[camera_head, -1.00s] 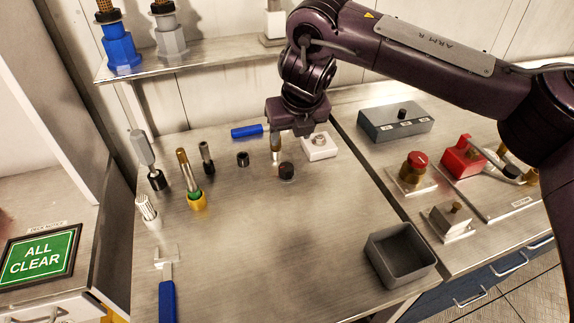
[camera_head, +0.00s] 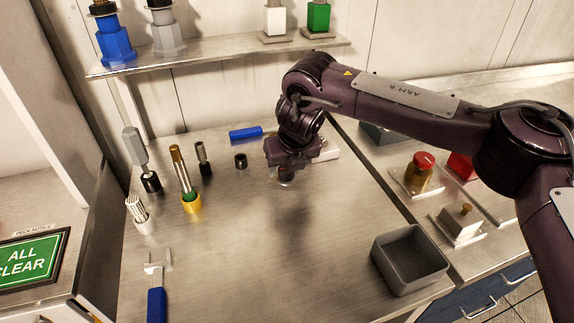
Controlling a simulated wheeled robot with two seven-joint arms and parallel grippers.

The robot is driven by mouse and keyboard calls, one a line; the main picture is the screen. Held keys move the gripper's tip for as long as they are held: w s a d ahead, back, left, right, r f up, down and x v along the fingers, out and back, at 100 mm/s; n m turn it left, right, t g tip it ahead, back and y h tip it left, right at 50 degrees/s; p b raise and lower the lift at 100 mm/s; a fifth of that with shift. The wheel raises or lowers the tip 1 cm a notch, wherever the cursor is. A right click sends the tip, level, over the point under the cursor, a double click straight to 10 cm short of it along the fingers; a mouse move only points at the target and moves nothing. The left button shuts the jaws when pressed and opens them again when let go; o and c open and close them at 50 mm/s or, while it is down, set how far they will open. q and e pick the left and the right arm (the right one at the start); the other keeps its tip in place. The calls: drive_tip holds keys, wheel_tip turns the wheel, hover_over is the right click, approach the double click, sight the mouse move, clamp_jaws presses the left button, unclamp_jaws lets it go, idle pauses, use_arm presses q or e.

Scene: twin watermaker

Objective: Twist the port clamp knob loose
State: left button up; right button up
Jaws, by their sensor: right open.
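My right gripper (camera_head: 284,177) is open and points down, low over the middle of the steel bench (camera_head: 320,240). The spot under it, where a small round black knob stood in the earlier frame, is hidden by the gripper. Contact with that knob cannot be seen. A small brass knob (camera_head: 466,208) sits on a metal block at the right, well away from the gripper. No readable label shows which knob is the port clamp knob. My left gripper is not in view.
A white block (camera_head: 330,150) is partly hidden behind the gripper. A black ring (camera_head: 240,161), a blue cylinder (camera_head: 246,133) and several upright tools stand or lie to the left. A grey open bin (camera_head: 410,258) is at front right, near a red knob (camera_head: 422,161).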

drive_tip(key=shift+w+f, duration=0.2)
drive_tip(key=shift+f, duration=0.3)
drive_tip(key=shift+c, duration=0.2)
drive_tip(key=c, duration=0.9)
drive_tip(key=shift+c, duration=0.2)
